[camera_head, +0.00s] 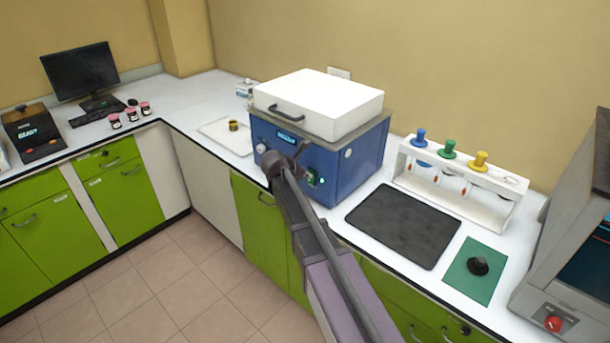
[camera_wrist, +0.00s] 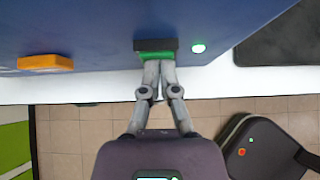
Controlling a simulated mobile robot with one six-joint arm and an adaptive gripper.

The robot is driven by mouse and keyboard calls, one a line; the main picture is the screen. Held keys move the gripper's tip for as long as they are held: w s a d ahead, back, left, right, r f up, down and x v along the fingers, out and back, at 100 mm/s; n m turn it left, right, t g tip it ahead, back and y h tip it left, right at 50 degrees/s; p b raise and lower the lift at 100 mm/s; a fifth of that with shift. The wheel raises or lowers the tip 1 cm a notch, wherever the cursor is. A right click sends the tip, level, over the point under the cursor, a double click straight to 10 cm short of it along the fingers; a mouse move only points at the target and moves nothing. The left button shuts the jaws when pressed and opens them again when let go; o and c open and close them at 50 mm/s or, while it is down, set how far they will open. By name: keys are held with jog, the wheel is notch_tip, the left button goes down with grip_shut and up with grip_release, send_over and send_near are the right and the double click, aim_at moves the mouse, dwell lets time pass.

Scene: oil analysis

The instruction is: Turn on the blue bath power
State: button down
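The blue bath (camera_head: 345,180) is a blue box with a white lid (camera_head: 318,98), shut, on the counter; its blue front also fills the top of the wrist view (camera_wrist: 100,30). In the wrist view a green switch (camera_wrist: 157,57) in a black housing sits on that front, with a lit green light (camera_wrist: 198,48) to its right. My gripper (camera_wrist: 159,66) is shut and empty, its fingertips together at the switch; whether they touch it I cannot tell. In the head view my gripper (camera_head: 284,166) is in front of the bath and hides part of its front.
A dark mat (camera_head: 403,226) and a rack with coloured-top holders (camera_head: 460,175) are to the right. A green mat (camera_head: 463,275) bears a black object. A white tray (camera_head: 228,140) with a small jar lies left of the bath. An orange part (camera_wrist: 45,63) is left of the switch.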

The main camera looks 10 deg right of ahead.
jog(key=shift+r, duration=0.25)
jog(key=shift+a+r+p, duration=0.1)
jog(key=shift+r+p, duration=0.45)
jog(key=shift+p, duration=0.25)
jog(key=shift+s+a, duration=0.1)
jog(key=p+v, duration=0.9)
jog(key=v, duration=0.4)
jog(key=shift+d+r, duration=0.25)
jog(key=shift+r, duration=0.1)
dwell(0.4)
